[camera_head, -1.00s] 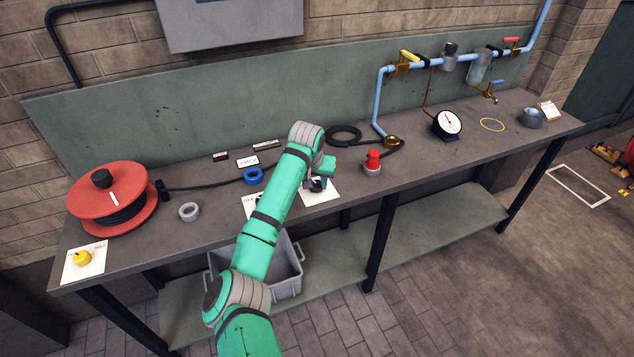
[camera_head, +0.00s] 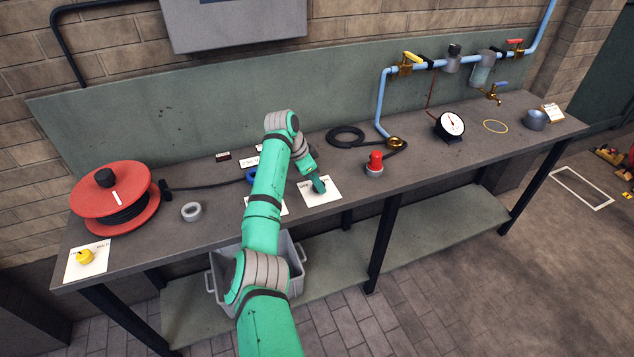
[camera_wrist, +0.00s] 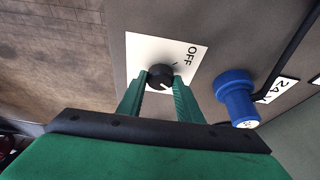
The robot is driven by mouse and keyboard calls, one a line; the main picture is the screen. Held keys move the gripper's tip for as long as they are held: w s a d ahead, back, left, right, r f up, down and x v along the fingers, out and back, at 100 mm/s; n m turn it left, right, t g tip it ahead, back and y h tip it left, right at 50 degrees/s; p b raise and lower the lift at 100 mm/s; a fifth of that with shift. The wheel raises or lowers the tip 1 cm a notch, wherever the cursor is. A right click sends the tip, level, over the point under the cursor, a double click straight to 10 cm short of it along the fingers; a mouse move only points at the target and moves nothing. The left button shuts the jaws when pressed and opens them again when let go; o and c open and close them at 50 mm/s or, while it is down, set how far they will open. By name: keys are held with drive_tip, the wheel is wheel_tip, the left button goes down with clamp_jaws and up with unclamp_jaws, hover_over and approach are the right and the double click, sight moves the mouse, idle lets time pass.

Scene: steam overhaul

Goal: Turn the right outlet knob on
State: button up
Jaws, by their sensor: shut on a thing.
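A black round knob (camera_wrist: 160,77) stands on a white card (camera_wrist: 140,52) marked OFF in the wrist view. My gripper (camera_wrist: 160,92) has one green finger on each side of the knob and is shut on it. A pale mark shows on the knob's face, but its exact direction is hard to read. In the head view my gripper (camera_head: 320,187) reaches down onto the right white card (camera_head: 331,195) on the bench and hides the knob. Another white card shows partly behind my arm, to its left.
A blue plug (camera_wrist: 236,95) lies close beside the card in the wrist view. On the bench (camera_head: 420,155), a red-topped fitting (camera_head: 375,162) stands to the right, with a black hose coil (camera_head: 345,137) behind. A red cable reel (camera_head: 112,195) and grey ring (camera_head: 191,211) are left.

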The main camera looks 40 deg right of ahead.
drive_tip(key=shift+w+m+g, duration=0.1)
drive_tip(key=shift+m+g, duration=0.3)
drive_tip(key=shift+m, duration=0.9)
drive_tip(key=o, duration=1)
drive_tip(key=shift+o, duration=0.2)
drive_tip(key=v, duration=1)
drive_tip(key=shift+r, duration=0.4)
drive_tip(key=shift+w, duration=0.2)
